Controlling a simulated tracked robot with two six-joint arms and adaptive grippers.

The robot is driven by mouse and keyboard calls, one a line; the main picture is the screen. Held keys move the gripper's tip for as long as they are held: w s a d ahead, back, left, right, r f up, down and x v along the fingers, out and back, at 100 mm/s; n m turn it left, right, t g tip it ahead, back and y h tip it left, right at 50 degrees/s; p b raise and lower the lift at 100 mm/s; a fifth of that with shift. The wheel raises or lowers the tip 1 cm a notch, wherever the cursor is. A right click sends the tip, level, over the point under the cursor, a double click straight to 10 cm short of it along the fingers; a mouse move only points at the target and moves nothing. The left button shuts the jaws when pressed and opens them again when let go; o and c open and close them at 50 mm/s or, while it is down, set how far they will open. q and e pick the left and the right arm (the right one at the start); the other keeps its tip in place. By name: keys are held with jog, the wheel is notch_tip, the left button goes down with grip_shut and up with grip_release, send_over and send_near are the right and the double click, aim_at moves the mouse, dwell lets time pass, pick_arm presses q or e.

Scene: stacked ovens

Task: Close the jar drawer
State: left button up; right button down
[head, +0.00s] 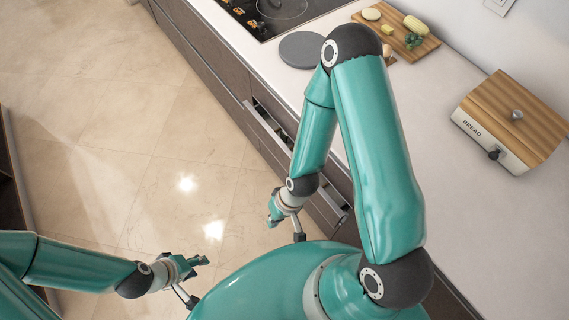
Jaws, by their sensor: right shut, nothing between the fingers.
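A drawer (266,127) in the dark lower cabinets stands pulled out a little, left of my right arm. I cannot tell which one is the jar drawer; no jars are visible. My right gripper (272,212) is shut and empty, over the floor in front of the cabinets, apart from the drawer fronts. My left gripper (196,265) is low over the floor at lower left, far from the drawers; its finger opening is unclear.
The counter (450,190) holds a bread box (510,120), a cutting board (402,35) with food, a grey round plate (300,50) and a cooktop (280,10). The tiled floor (120,130) left of the cabinets is clear. A dark edge (12,180) stands at far left.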

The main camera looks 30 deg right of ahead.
jog(key=w+f+n+g+h+b, duration=0.4)
jog(key=w+f+n+h+b, duration=0.15)
jog(key=f+n+b, duration=0.75)
jog(key=w+d+r+n+t+h+b, duration=0.45)
jog(key=w+r+n+h+b, duration=0.4)
jog(key=w, duration=0.35)
jog(key=w+d+f+y, duration=0.1)
jog(key=d+f, duration=0.6)
jog(key=d, duration=0.4)
jog(key=shift+f+m, duration=0.2)
jog(key=shift+m, duration=0.25)
jog(key=shift+g, duration=0.25)
